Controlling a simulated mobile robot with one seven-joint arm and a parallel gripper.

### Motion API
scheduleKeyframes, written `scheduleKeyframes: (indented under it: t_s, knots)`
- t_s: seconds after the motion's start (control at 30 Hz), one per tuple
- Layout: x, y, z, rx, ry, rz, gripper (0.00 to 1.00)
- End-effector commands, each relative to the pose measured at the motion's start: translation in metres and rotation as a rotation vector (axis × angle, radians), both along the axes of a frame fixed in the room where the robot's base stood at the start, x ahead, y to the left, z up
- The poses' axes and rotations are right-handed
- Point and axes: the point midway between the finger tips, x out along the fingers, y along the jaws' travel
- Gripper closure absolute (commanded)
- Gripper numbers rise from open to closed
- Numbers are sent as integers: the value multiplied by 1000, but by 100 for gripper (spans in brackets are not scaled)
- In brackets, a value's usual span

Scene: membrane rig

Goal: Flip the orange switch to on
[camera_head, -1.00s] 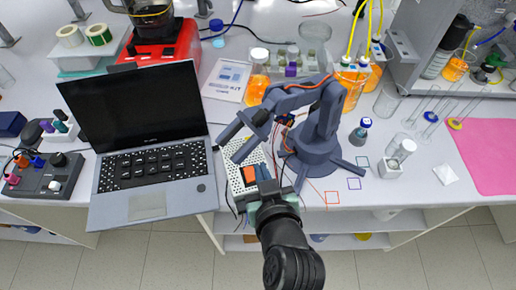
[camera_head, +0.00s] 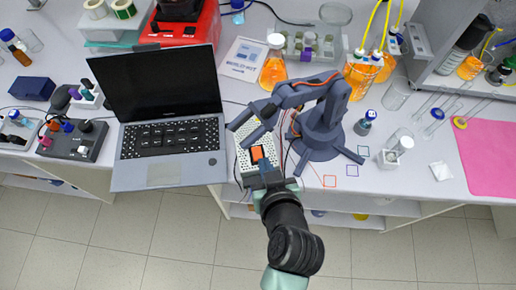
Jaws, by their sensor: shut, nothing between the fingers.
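The orange switch (camera_head: 257,153) sits on a white perforated box (camera_head: 244,161) near the front edge of the bench, just right of the laptop. My gripper (camera_head: 266,168) is shut and empty, pointing away from me, with its tips right at the near side of the switch. I cannot tell whether the tips touch it. The near part of the box is partly hidden by my gripper, and the switch's on or off position is too small to tell.
A small blue-grey desktop robot arm (camera_head: 318,130) stands close on the right of the box, its own claw reaching over the box's far end. The open laptop (camera_head: 170,175) is close on the left. Flasks and a bottle rack (camera_head: 310,45) stand behind. Wires run beside the box.

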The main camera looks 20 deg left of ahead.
Motion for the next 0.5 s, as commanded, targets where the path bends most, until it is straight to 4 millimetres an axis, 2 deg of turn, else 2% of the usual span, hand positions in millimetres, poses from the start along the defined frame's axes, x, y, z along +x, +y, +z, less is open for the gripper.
scheduleKeyframes:
  t_s: [0.5]
  knots:
    - [51,34,-43,0,0,1,100]
